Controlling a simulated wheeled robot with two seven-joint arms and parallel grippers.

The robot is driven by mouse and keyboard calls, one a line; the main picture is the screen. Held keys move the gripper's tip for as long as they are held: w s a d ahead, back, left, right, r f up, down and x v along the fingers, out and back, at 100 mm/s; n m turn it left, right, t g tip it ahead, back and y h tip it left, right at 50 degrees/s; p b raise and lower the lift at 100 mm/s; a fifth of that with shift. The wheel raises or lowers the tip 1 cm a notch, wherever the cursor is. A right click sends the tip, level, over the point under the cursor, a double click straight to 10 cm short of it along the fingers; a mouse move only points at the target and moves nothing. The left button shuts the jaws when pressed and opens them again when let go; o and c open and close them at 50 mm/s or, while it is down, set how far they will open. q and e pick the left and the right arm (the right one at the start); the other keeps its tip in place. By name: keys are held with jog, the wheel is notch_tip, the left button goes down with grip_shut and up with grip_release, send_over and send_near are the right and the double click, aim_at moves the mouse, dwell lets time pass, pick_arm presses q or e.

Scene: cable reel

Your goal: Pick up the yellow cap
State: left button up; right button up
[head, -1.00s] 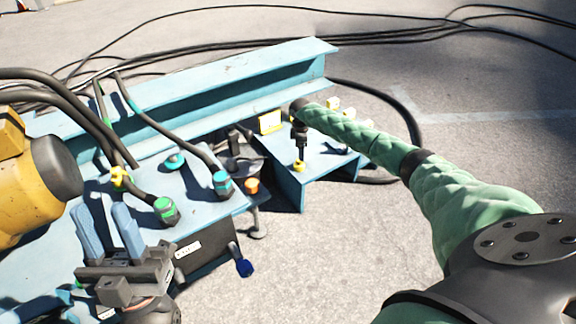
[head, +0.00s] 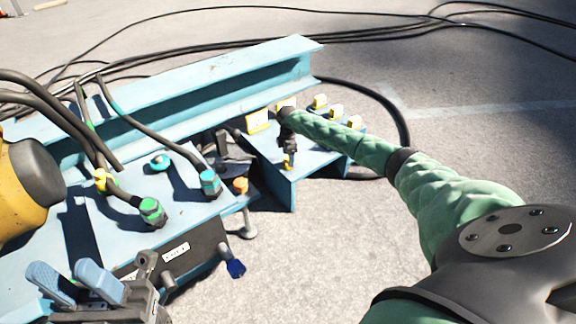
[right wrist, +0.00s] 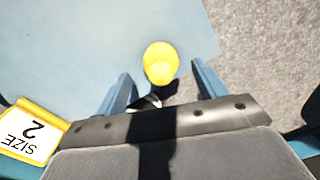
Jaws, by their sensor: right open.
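The yellow cap (right wrist: 160,63) stands on a pale blue plate in the right wrist view, seen from above. My right gripper (right wrist: 161,76) is open, with one blue finger on each side of the cap and a gap at both sides. In the head view my right gripper (head: 288,156) points down at the small blue platform (head: 275,160), and a bit of yellow shows at its tips. My left gripper (head: 62,270) is open and empty at the lower left, in front of the blue bench.
A "SIZE 2" sign (right wrist: 30,131) with a yellow frame stands beside the right gripper. Several other yellow-topped pieces (head: 337,112) stand at the platform's back right. A blue beam (head: 180,85) runs behind. Black cables with green (head: 152,210) and teal (head: 210,182) connectors lie on the bench.

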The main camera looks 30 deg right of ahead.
notch_tip(320, 180, down, 3)
jog(key=shift+f+b, duration=0.1)
jog(key=shift+b, duration=0.3)
jog(key=c, duration=1.2)
